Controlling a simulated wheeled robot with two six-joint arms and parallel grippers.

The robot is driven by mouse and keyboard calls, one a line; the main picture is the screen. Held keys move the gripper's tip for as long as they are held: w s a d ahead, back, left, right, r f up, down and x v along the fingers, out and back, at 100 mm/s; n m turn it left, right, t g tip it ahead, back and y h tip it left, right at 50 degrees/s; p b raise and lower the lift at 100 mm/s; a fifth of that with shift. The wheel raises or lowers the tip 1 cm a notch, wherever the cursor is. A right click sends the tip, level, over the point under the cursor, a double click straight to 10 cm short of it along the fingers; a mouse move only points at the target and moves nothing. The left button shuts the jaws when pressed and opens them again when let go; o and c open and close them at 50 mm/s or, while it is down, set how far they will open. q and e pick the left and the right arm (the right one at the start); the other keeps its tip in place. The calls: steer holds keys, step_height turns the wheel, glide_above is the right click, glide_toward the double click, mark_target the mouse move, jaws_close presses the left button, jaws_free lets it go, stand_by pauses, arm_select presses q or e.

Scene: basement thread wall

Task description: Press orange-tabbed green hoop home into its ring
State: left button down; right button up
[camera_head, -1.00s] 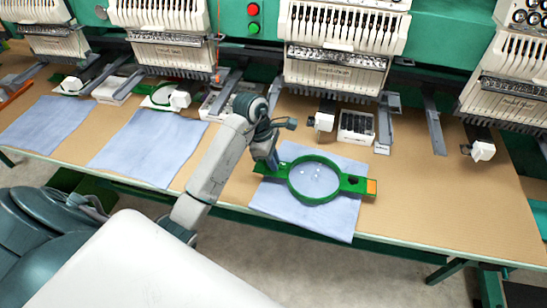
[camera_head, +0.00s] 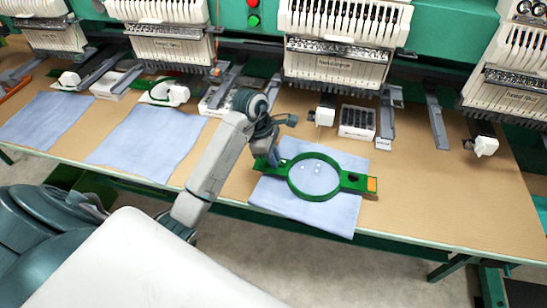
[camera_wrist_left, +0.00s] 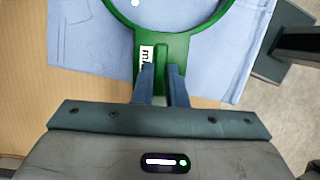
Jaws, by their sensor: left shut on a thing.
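The green hoop (camera_head: 340,181) with an orange tab (camera_head: 372,184) at its right end lies on a light blue cloth (camera_head: 335,214) near the table's front edge. My left gripper (camera_head: 273,159) is at the hoop's left end. The left wrist view shows its two fingers (camera_wrist_left: 162,84) shut on a ridge of the hoop's green end plate (camera_wrist_left: 176,52), beside a white label. Cloth shows inside the hoop with small white spots on it. I cannot tell a separate ring under the hoop or how deep the hoop sits. My right gripper is not in view.
Embroidery machine heads (camera_head: 334,65) hang along the back. A box of dark spools (camera_head: 357,122) and a grey bracket (camera_head: 390,114) stand behind the cloth. More blue cloths (camera_head: 148,142) lie to the left. The tabletop (camera_head: 445,195) to the right is clear.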

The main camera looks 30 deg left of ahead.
arm_select(q)
steer(key=shift+f+b, duration=0.1)
steer(key=shift+b, duration=0.25)
stand_by(0.8)
steer(key=shift+f+b, duration=0.8)
steer(key=shift+b, duration=0.55)
stand_by(1.4)
steer(key=shift+f+b, duration=0.35)
steer(key=shift+b, duration=0.05)
stand_by(0.5)
steer(key=c, duration=1.4)
jaws_free()
steer(key=p+v, duration=0.8)
steer(key=v, duration=0.3)
steer(key=shift+p, duration=0.3)
